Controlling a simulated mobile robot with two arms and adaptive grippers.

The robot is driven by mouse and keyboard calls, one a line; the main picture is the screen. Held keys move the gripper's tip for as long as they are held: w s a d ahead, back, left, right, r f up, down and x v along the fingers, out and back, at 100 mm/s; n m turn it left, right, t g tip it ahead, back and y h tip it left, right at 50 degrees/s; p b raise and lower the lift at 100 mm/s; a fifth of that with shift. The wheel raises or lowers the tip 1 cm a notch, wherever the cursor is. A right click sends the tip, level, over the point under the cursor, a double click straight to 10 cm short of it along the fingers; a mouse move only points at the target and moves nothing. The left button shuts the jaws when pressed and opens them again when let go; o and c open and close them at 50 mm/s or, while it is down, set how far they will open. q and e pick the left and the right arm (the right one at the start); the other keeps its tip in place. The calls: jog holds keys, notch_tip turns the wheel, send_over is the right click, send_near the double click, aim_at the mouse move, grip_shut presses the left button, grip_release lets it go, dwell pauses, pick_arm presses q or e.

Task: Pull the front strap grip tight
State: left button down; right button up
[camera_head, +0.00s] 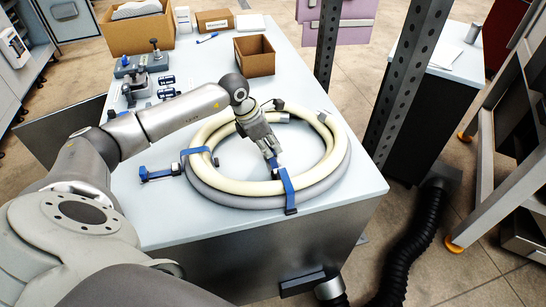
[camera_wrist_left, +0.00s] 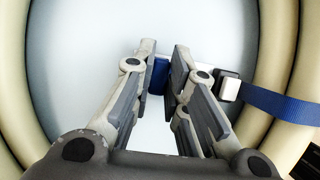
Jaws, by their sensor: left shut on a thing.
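A coil of cream and grey hoses (camera_head: 232,180) lies on the white tabletop. The front blue strap (camera_head: 286,184) wraps over the front right of the coil, its lower end hanging at the outer side. Its blue grip (camera_wrist_left: 158,76) is inside the coil. My left gripper (camera_head: 271,155) reaches down inside the ring and is shut on this grip. In the left wrist view my left gripper (camera_wrist_left: 160,66) has the blue grip between its fingertips, beside a pale buckle (camera_wrist_left: 227,87) and the strap (camera_wrist_left: 280,104). My right gripper is not in view.
A second blue strap (camera_head: 196,151) crosses the coil's left side, with a blue grip (camera_head: 156,175) outside it. An open brown box (camera_head: 254,56) stands behind the coil. Small tools lie at the back left. A perforated metal post (camera_head: 402,85) rises beyond the table's right side.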

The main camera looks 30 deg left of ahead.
pick_arm(q)
jog(key=shift+w+a+f, duration=0.1)
jog(key=shift+w+a, duration=0.25)
jog(key=shift+a, duration=0.05)
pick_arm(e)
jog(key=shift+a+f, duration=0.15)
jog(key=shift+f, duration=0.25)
pick_arm(q)
jog(key=c, duration=1.7)
grip_release()
jog(key=shift+a, duration=0.1)
jog(key=shift+r, duration=0.25)
jog(key=v, duration=1.1)
jog(key=shift+s+a+r, duration=0.15)
jog(key=shift+a+r, duration=0.05)
jog(key=shift+r, duration=0.15)
